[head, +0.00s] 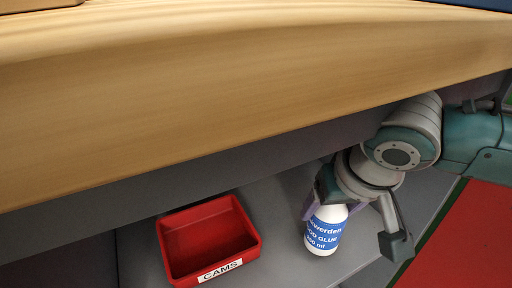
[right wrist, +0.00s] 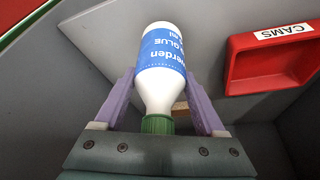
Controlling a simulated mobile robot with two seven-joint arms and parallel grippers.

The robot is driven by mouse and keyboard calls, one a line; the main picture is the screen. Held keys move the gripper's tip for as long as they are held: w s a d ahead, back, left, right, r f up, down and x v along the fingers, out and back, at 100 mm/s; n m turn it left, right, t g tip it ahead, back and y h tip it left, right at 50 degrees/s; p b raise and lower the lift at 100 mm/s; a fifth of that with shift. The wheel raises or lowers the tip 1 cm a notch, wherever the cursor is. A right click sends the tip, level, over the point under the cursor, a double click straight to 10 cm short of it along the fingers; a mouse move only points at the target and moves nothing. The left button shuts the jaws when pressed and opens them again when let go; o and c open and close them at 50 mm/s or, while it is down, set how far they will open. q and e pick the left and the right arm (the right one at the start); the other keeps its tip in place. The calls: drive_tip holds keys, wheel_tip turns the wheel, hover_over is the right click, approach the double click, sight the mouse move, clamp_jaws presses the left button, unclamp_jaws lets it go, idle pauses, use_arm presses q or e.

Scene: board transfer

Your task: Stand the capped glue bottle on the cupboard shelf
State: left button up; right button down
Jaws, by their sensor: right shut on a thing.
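The glue bottle (head: 326,232) is white with a blue label. Its green cap (right wrist: 157,124) shows in the right wrist view, close to my gripper's palm. My right gripper (head: 335,206) is shut on the bottle from above, with a purple finger on each side, as the right wrist view (right wrist: 160,85) also shows. The bottle looks about upright, base down, over the grey cupboard shelf (head: 285,220). I cannot tell whether its base touches the shelf. My left gripper is not in view.
A red tray (head: 212,238) labelled CAMS sits on the grey shelf to the left of the bottle, with a gap between. A wooden top (head: 230,95) overhangs the shelf and hides its back part. A red floor area (head: 465,240) lies at right.

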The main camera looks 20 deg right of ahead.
drive_tip(key=w, duration=0.1)
drive_tip(key=w+b, duration=0.1)
drive_tip(key=w+d+f+b, duration=0.1)
drive_tip(key=shift+w, duration=0.35)
drive_tip(key=shift+d+f+b, duration=0.1)
drive_tip(key=shift+f+b, duration=0.15)
drive_tip(key=shift+b, duration=0.15)
drive_tip(key=shift+s, duration=0.15)
unclamp_jaws()
drive_tip(key=shift+f, duration=0.1)
